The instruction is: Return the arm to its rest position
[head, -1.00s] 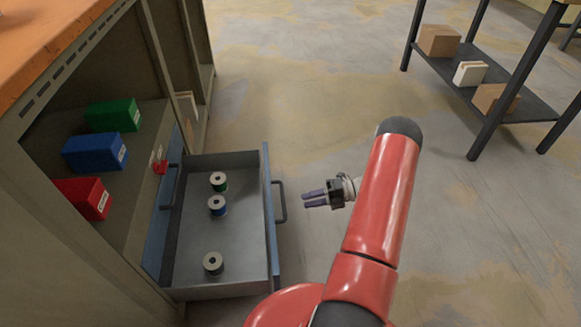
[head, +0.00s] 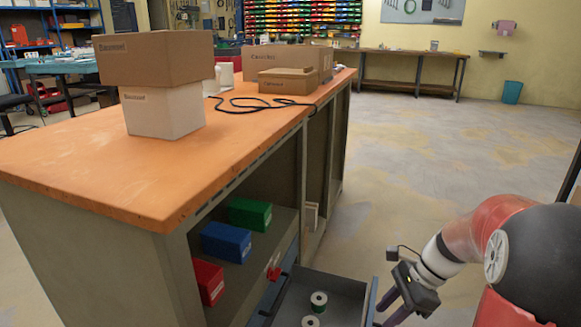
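My gripper (head: 386,315) is at the lower right, beside the right side of an open drawer (head: 345,283). Its two purple fingers point down and left with a gap between them, and nothing shows between them. My red arm (head: 485,225) is bent at the right edge of the picture. The drawer is pulled out of the workbench and holds a spool with a green band (head: 319,299) and another spool (head: 311,321), cut off by the bottom edge.
The workbench (head: 110,185) has an orange top carrying cardboard boxes (head: 155,58) and a black cable (head: 265,103). Green (head: 250,214), blue (head: 226,242) and red (head: 208,281) bins sit on its shelf. Open floor (head: 440,150) lies to the right.

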